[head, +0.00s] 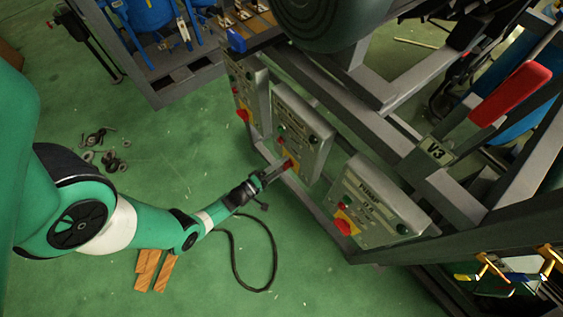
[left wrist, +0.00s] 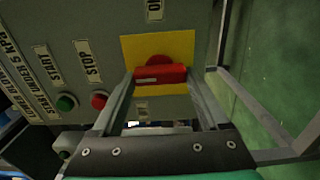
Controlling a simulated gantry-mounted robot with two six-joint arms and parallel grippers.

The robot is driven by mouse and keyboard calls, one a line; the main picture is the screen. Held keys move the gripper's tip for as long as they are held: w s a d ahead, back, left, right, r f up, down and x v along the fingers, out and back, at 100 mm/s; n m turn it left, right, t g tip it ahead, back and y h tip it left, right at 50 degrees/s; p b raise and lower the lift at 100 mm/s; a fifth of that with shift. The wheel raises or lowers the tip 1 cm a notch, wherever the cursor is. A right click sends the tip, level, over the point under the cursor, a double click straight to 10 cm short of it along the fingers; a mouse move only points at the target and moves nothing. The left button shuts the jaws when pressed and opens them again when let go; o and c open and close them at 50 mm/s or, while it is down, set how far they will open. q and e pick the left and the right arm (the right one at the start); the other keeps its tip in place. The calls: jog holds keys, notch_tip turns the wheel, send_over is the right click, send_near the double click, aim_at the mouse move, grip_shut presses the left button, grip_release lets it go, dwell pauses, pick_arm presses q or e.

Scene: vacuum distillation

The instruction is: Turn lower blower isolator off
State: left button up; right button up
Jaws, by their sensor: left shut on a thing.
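The isolator is a red rotary handle (left wrist: 160,75) on a yellow plate (left wrist: 185,47), on the middle grey control box (head: 303,125). My left gripper (head: 281,171) reaches this box from the left, at its lower edge. In the left wrist view my left gripper (left wrist: 160,92) is shut on the red handle, with one finger at each end of it. The handle's grip bar lies across the picture. A green START button (left wrist: 66,102) and a red STOP button (left wrist: 99,100) sit to its left.
Similar boxes with red isolators stand on either side, one at the left (head: 247,88) and one at the right (head: 374,208). Grey frame bars (head: 335,110) run behind them. A black cable loop (head: 258,287) and wooden blocks (head: 154,269) lie on the green floor.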

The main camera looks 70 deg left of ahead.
pick_arm(q)
jog(key=o, duration=1.2)
jog(key=shift+o, duration=0.2)
jog(key=shift+s, duration=0.1)
jog(key=p+v, duration=0.2)
jog(key=v, duration=0.9)
jog(key=shift+s+d+p, duration=0.15)
jog(key=shift+s+p, duration=0.1)
jog(key=shift+p, duration=0.05)
